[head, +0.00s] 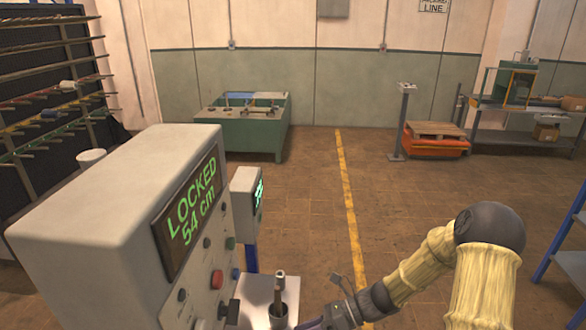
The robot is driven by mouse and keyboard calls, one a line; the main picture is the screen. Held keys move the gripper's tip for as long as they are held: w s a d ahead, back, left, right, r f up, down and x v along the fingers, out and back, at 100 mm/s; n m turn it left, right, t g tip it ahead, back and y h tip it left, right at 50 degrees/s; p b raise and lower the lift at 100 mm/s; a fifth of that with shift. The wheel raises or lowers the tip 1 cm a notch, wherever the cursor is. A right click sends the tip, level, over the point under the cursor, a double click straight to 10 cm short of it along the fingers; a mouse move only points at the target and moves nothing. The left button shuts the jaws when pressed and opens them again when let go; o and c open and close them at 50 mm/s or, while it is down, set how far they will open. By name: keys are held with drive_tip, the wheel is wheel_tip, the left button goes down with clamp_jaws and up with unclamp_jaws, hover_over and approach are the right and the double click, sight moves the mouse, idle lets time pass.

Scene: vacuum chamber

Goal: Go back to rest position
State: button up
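My arm, in a cream-yellow sleeve with dark joints, enters the head view at the lower right. It bends at a dark round elbow and reaches down and left to a dark wrist near the bottom edge. The fingers of my gripper are cut off by the bottom edge, so what they hold, if anything, is hidden. Left of the wrist stands a grey control console (105,215). Its display (190,215) reads "LOCKED 54 cm" in green.
A smaller display box (246,195) stands behind the console. A white stand with a grey upright cylinder (280,290) is close left of my wrist. A green bench (245,130), orange lift cart (437,142), rod rack and right-hand shelf stand farther off. The middle floor is clear.

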drive_tip(key=s+d+r+n+h, duration=0.1)
drive_tip(key=s+d+n+h, duration=0.6)
drive_tip(key=n, duration=0.5)
drive_tip(key=d+r+n+t+h, duration=0.5)
drive_tip(key=r+n+h, duration=0.1)
drive_tip(key=n, duration=0.6)
drive_tip(key=shift+s+d+r+h, duration=0.25)
drive_tip(key=shift+s+r, duration=0.2)
drive_tip(key=shift+r, duration=0.45)
